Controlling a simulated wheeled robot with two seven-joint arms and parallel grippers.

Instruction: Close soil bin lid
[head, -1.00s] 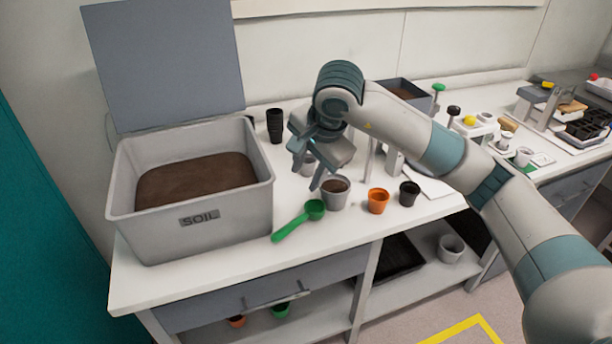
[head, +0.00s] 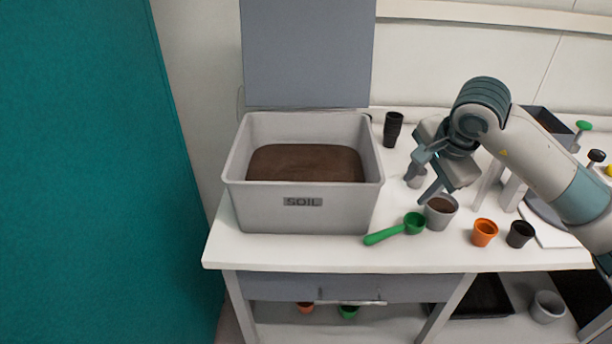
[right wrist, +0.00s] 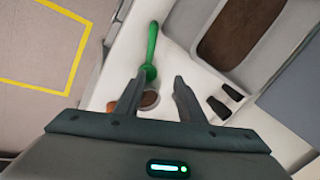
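The grey soil bin (head: 303,219) stands on the left part of the bench, with brown soil (head: 305,163) inside and a label reading SOIL on its front. Its grey-blue lid (head: 306,55) stands upright at the bin's back edge, so the bin is open. My right gripper (head: 432,181) is to the right of the bin, above the bench and near a grey pot of soil. In the right wrist view its two fingers (right wrist: 155,90) are spread apart with nothing held between them; the bin (right wrist: 262,60) is at upper right there. My left gripper is not in view.
A green scoop (head: 398,229) lies in front of the bin's right corner. A grey soil-filled pot (head: 440,211), an orange pot (head: 484,232) and a black pot (head: 520,234) stand to the right. Stacked black pots (head: 392,129) stand behind. A teal panel (head: 90,170) fills the left side.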

